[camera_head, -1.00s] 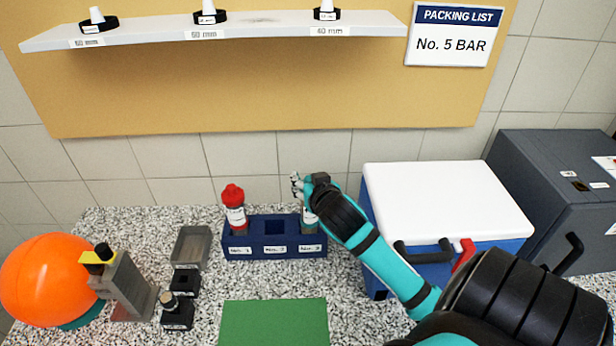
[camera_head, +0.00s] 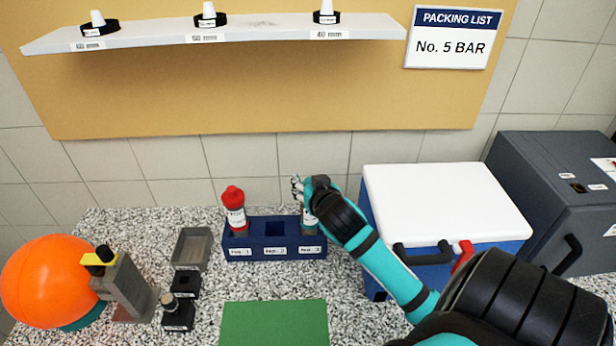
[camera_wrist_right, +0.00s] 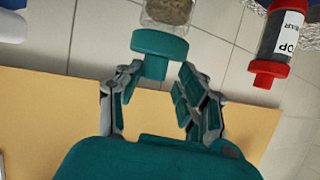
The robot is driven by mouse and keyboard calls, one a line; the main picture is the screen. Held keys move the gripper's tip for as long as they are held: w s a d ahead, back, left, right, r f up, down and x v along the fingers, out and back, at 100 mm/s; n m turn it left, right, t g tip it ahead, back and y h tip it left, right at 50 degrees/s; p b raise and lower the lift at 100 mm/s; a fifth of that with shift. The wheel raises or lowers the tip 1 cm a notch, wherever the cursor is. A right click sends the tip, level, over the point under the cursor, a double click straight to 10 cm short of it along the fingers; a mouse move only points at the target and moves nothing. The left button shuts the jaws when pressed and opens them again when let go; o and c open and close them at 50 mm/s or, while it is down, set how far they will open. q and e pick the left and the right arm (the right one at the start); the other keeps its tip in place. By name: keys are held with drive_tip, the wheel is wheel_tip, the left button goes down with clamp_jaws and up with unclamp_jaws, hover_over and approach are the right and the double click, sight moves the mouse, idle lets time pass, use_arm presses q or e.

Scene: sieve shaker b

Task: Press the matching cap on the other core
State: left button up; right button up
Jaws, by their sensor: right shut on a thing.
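The core at the rack's right slot (camera_head: 309,219), labelled No. 3, is mostly hidden by my right gripper (camera_head: 305,188). In the right wrist view this core (camera_wrist_right: 170,9) is a clear tube of brown grains. A teal cap (camera_wrist_right: 158,45) sits at its end, and my right gripper (camera_wrist_right: 158,76) is shut on the cap's narrower part. I cannot tell how firmly the cap is seated. The other core (camera_head: 236,218) stands in slot No. 1 with a red cap (camera_head: 232,194) on. Its red cap also shows in the right wrist view (camera_wrist_right: 269,73). My left gripper is out of view.
The blue rack (camera_head: 250,254) has an empty middle slot. A white-lidded cool box (camera_head: 445,200) stands right of my arm. A green mat (camera_head: 274,325), a grey tray (camera_head: 190,248), black holders (camera_head: 178,315) and an orange ball (camera_head: 45,280) lie in front and left. A shelf (camera_head: 260,30) hangs above.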

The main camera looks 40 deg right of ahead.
drive_tip(key=shift+f+b, duration=0.5)
drive_tip(key=shift+f, duration=0.55)
idle(0.4)
drive_tip(key=shift+f, duration=0.2)
drive_tip(key=shift+c, duration=0.3)
drive_tip(key=shift+r, duration=0.1)
drive_tip(key=shift+r+p, duration=0.7)
drive_tip(key=shift+p, duration=0.2)
drive_tip(key=shift+p, duration=0.8)
idle(0.8)
drive_tip(key=shift+f+b, duration=0.4)
drive_tip(key=shift+f, duration=0.4)
drive_tip(key=shift+c, duration=0.3)
